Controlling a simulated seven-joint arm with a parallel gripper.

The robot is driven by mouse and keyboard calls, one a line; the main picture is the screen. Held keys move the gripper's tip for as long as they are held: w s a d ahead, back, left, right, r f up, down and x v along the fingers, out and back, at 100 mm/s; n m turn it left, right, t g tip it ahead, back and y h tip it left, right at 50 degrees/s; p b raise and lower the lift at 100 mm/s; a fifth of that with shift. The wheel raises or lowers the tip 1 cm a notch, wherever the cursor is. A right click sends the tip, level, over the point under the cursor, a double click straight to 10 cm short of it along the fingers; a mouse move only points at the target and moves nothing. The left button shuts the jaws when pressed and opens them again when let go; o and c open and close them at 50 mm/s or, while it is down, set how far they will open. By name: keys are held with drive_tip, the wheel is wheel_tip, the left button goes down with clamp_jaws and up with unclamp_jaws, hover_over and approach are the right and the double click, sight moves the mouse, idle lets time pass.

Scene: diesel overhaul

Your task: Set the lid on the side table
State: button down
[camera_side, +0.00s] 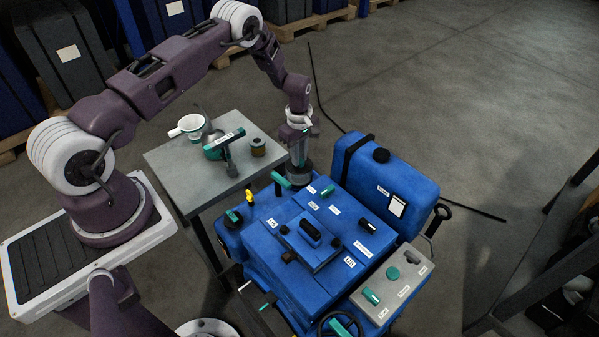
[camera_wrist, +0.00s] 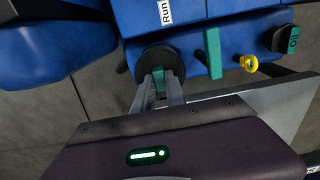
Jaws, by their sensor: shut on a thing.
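The lid (camera_wrist: 133,70) is a dark round piece with a teal grip (camera_wrist: 159,77) on top, seen in the wrist view. My gripper (camera_wrist: 160,84) is shut on this grip, with one finger on each side. In the side view, my gripper (camera_side: 299,158) points down above a grey round body (camera_side: 300,177) at the blue engine's back left corner. I cannot tell whether the lid touches that body. The side table (camera_side: 175,167) is grey and stands left of my gripper; its edge also shows in the wrist view (camera_wrist: 285,105).
The table holds a white cup-like piece (camera_side: 187,127), a teal-handled tool (camera_side: 225,141) and a small filter (camera_side: 258,147). The table's front is bare. On the engine, a teal lever (camera_side: 281,181) and a yellow-topped dipstick (camera_side: 249,196) stand up near my gripper. A blue tank (camera_side: 405,185) stands right.

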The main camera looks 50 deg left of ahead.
drive_tip(key=shift+r, duration=3)
drive_tip(key=shift+s+a+r, duration=0.1)
drive_tip(key=shift+a+r, duration=0.1)
drive_tip(key=shift+a, duration=0.15)
drive_tip(key=s+a+r+n, duration=0.4)
drive_tip(key=s+a+r, duration=0.1)
drive_tip(key=a, duration=0.4)
drive_tip(key=s+a+r+n, duration=0.4)
drive_tip(key=s+a+r, duration=0.1)
drive_tip(key=a, duration=0.4)
drive_tip(key=s+a+r+n, duration=0.5)
drive_tip(key=a+r, duration=0.1)
drive_tip(key=a, duration=0.3)
drive_tip(key=s+d+f+n, duration=0.5)
drive_tip(key=s+d+n, duration=0.1)
drive_tip(key=s, duration=0.2)
drive_tip(key=s+d+f+n, duration=0.5)
drive_tip(key=s+f, duration=0.1)
drive_tip(key=s, duration=0.1)
wheel_tip(320, 180, down, 9)
drive_tip(key=shift+r, duration=0.2)
